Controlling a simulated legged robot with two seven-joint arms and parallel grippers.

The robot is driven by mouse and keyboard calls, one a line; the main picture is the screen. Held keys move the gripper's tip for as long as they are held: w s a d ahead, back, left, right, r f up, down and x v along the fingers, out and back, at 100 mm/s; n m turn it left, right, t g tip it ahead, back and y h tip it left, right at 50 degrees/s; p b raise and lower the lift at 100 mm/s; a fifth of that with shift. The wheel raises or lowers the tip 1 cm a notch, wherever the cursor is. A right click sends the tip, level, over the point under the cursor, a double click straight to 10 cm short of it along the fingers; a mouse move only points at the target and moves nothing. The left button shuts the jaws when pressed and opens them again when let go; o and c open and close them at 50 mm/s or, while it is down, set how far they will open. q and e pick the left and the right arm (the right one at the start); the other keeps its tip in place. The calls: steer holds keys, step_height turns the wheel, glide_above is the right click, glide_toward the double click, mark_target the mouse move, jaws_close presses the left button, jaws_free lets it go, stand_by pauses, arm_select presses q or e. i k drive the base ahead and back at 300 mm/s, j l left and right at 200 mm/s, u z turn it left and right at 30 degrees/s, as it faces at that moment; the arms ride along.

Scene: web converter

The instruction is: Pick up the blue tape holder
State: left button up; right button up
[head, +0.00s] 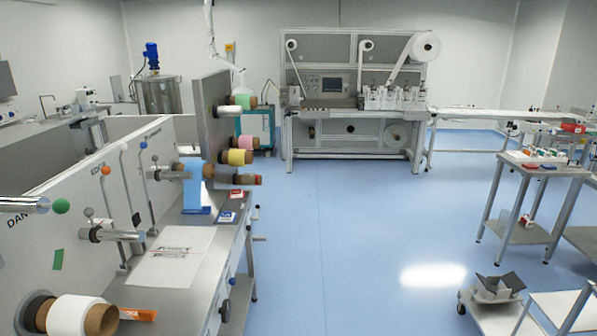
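A light blue upright piece that looks like the blue tape holder (193,187) stands on the grey metal bench (203,262) at the left, close to the upright panel with rolls. Its upper part sits beside metal spindles and tape rolls, and I cannot tell whether they touch it. Neither of my grippers is in the head view.
Spindles with a yellow roll (236,157) and a pink roll (241,142) jut out over the bench. White printed sheets (172,257) and an orange box (138,314) lie nearer. Open blue floor (345,240) spreads to the right, with a side table (541,169) beyond.

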mark_target(225, 216)
steer(key=i+u, duration=0.15)
steer(key=i, duration=0.35)
steer(key=i+l+u, duration=0.15)
steer(key=i, duration=0.3)
steer(key=i+l+u, duration=0.15)
steer(key=i, duration=0.35)
steer(key=i+l+u, duration=0.15)
steer(key=i, duration=0.3)
steer(key=i+l+u, duration=0.2)
steer(key=u, duration=0.3)
steer(key=i+l+u, duration=0.35)
steer(key=u, duration=0.15)
steer(key=i+l+u, duration=0.2)
steer(key=l+u, duration=0.3)
steer(key=i+l+u, duration=0.15)
steer(key=l+u, duration=0.85)
steer(key=k+l+u, duration=0.1)
steer(key=l+u, duration=0.3)
steer(key=l, duration=0.3)
